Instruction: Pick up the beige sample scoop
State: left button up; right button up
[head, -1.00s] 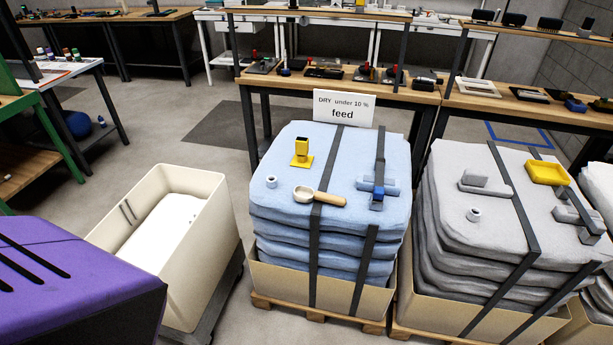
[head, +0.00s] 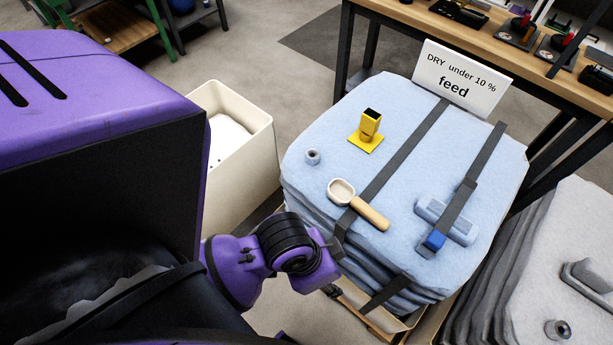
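The beige sample scoop (head: 371,213) lies on top of the blue feed stack (head: 400,130), near its front left edge. A purple and black arm of mine (head: 290,250) comes in from the lower left, in front of the stack. Only a small dark piece shows at its end, apart from the scoop; whether its fingers are open is hidden. No second gripper is in view.
A yellow square-tube holder (head: 368,132), a small grey ring (head: 312,157) and a grey-blue strapped block (head: 445,220) sit on the stack. A sign (head: 460,80) stands behind. A cream bin (head: 245,145) stands left, a grey stack (head: 570,270) right, and a workbench (head: 450,30) behind.

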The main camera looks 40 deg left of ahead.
pick_arm(q)
jog(key=w+d+r+m+h, duration=0.25)
jog(key=w+d+m, duration=0.3)
jog(key=d, duration=0.35)
notch_tip(320, 180, up, 6)
jog(key=f+m+g+y, duration=0.1)
jog(key=m+g+y, duration=0.2)
jog(key=m+y, duration=0.3)
send_over(366, 207)
jog(key=shift+s+d+r+m+h, duration=0.25)
jog(key=shift+s+d+m+h, duration=0.1)
jog(key=shift+s+m, duration=0.15)
jog(key=shift+w+a+f, duration=0.1)
jog(key=shift+w+a, duration=0.05)
jog(key=f, duration=0.6)
jog(key=shift+w+a+f, duration=0.2)
jog(key=shift+w, duration=0.15)
jog(key=shift+f, duration=0.5)
jog(key=shift+c, duration=1)
grip_shut()
pick_arm(e)
jog(key=shift+s+d+f, duration=0.1)
jog(key=shift+s+f, duration=0.3)
jog(key=shift+s, duration=0.2)
